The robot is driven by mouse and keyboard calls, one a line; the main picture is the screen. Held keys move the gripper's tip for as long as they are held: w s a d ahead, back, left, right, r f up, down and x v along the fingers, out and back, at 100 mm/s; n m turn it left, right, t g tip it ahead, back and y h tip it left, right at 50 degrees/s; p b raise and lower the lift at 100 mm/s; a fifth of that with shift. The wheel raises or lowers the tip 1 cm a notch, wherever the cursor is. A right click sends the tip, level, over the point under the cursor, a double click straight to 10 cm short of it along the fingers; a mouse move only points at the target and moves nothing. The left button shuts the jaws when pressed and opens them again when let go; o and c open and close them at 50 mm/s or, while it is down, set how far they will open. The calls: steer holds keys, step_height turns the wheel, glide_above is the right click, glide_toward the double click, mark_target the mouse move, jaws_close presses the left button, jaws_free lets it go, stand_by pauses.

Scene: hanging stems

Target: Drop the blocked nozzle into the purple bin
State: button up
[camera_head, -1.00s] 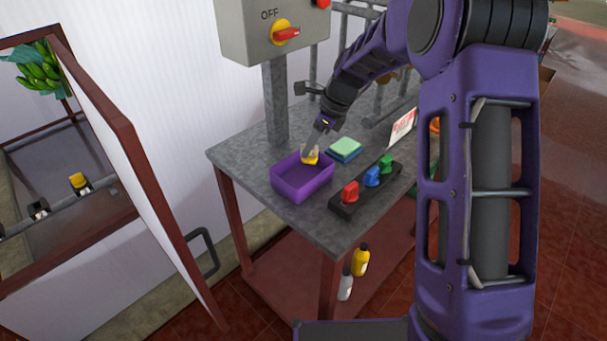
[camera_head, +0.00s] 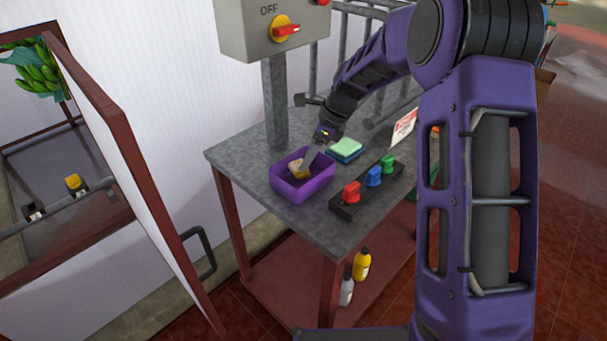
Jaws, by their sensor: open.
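The purple bin (camera_head: 302,189) stands on the grey metal table, near its left edge. A small yellow and tan nozzle (camera_head: 299,169) shows within the bin's opening, low near its back side. My gripper (camera_head: 306,164) points down over the bin, its grey fingers beside the nozzle. The jaws are open. Whether a finger still touches the nozzle, or the nozzle rests on the bin's floor, I cannot tell at this size.
A green and blue sponge stack (camera_head: 345,149) lies behind the bin. A black rack (camera_head: 348,206) with red, blue and green pieces stands right of it. A switch box post (camera_head: 275,105) rises behind. At left, a yellow nozzle (camera_head: 74,182) sits on a pipe beyond an open door (camera_head: 135,180).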

steer(key=p+v, duration=0.1)
steer(key=v, duration=1.6)
steer(key=shift+r+p, duration=0.15)
steer(key=shift+p, duration=0.25)
steer(key=shift+s+d, duration=0.1)
steer(key=shift+s, duration=0.05)
